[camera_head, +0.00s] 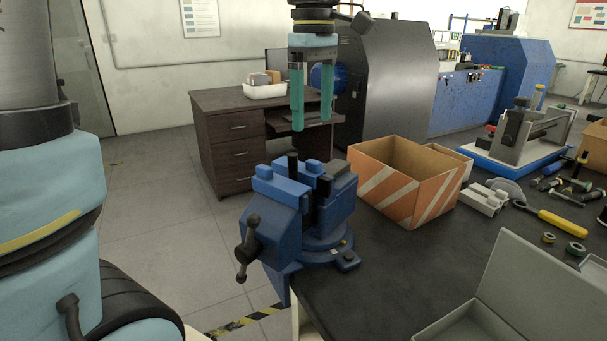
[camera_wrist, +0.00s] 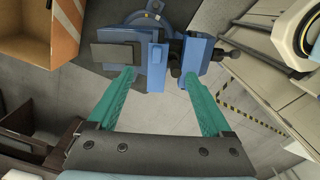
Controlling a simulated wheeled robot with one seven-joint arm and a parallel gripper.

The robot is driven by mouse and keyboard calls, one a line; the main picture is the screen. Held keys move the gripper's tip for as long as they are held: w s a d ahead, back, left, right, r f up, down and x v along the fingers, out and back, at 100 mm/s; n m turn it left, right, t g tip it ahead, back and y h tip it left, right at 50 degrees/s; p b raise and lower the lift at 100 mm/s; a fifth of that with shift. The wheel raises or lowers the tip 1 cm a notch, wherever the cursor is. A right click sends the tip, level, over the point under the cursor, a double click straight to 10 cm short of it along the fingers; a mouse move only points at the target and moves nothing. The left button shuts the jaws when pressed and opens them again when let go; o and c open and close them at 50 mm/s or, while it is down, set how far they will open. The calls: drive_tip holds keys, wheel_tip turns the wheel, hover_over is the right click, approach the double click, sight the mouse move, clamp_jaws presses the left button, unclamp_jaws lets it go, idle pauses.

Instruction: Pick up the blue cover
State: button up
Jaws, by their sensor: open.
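A blue bench vise (camera_head: 300,215) is mounted at the corner of the dark worktable. Brighter blue pieces sit on top of its jaws, one along the near-left jaw (camera_head: 282,183) and a smaller one (camera_head: 312,168) by the other jaw. I cannot tell for certain which is the blue cover. The vise also shows in the wrist view (camera_wrist: 150,72). My gripper (camera_head: 311,124) points down above the vise, apart from it, with its two teal fingers open and empty. In the wrist view, my gripper (camera_wrist: 158,76) has the vise beyond and between its fingertips.
An orange-and-white striped box (camera_head: 425,203) stands open just right of the vise. A dark handle (camera_head: 247,245) sticks out from the vise's left side. Tools and a grey open case (camera_head: 530,290) lie further right. A dark desk (camera_head: 230,145) stands behind.

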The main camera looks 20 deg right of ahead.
drive_tip(key=shift+s+d+f, duration=0.1)
drive_tip(key=shift+d, duration=0.15)
hover_over(314, 162)
wheel_tip(314, 162, down, 4)
drive_tip(key=shift+s+d+f, duration=0.1)
drive_tip(key=shift+f, duration=0.15)
drive_tip(key=shift+f+p, duration=0.75)
drive_tip(key=shift+f, duration=2.2)
drive_tip(key=shift+c, duration=0.4)
clamp_jaws()
